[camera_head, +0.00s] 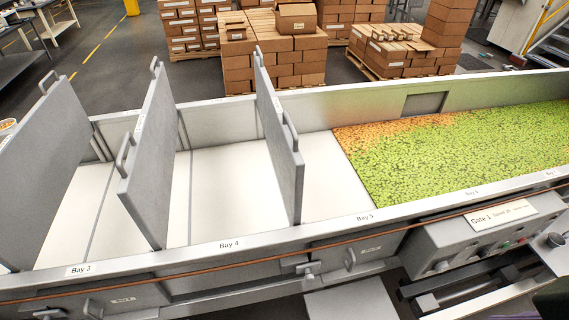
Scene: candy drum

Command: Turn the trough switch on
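A long grey metal trough (300,238) runs across the view, with green and orange candy (460,150) filling its right part. On its front right side is a grey control box (462,246) with a white label (502,215) reading "Gate 1" and smaller text I cannot read. Neither of my grippers is in view.
A brown cord or strip (230,262) runs along the trough front. Metal rails (470,290) stick out below the box. Stacked cartons (275,60) stand behind.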

